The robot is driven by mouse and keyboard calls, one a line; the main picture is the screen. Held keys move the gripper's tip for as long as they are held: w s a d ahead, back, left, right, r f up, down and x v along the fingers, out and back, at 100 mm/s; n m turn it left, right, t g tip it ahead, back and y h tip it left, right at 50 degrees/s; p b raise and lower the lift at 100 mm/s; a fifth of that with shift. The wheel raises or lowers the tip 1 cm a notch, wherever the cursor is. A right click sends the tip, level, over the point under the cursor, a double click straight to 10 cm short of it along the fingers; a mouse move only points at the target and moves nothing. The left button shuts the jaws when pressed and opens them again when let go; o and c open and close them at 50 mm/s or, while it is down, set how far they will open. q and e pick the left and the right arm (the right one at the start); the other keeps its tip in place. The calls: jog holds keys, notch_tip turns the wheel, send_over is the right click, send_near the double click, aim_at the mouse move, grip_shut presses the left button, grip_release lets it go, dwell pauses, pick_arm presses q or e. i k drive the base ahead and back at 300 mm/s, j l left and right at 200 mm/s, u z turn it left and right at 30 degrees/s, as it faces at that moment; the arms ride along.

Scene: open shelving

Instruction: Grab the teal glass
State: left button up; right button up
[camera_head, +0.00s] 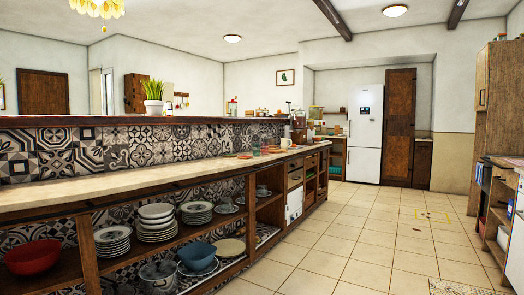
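A small teal-green item (256,151), which looks like the teal glass, stands on the long counter (110,185) toward its far half. It is too small to make out in detail. Small flat reddish-orange items (245,156) lie beside it, and a white mug (285,143) stands farther along the counter. Neither of my grippers is in view.
Open shelves under the counter hold a red bowl (33,257), stacked plates (113,240), a blue bowl (197,256) and a pot (159,273). The tiled floor (355,235) to the right is largely free. A white fridge (364,138) stands at the back.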

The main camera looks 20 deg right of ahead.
aim_at(257, 146)
jog(key=i+l+z, duration=0.3)
jog(key=i, duration=0.7)
jog(key=i+z, duration=0.3)
jog(key=i, duration=0.75)
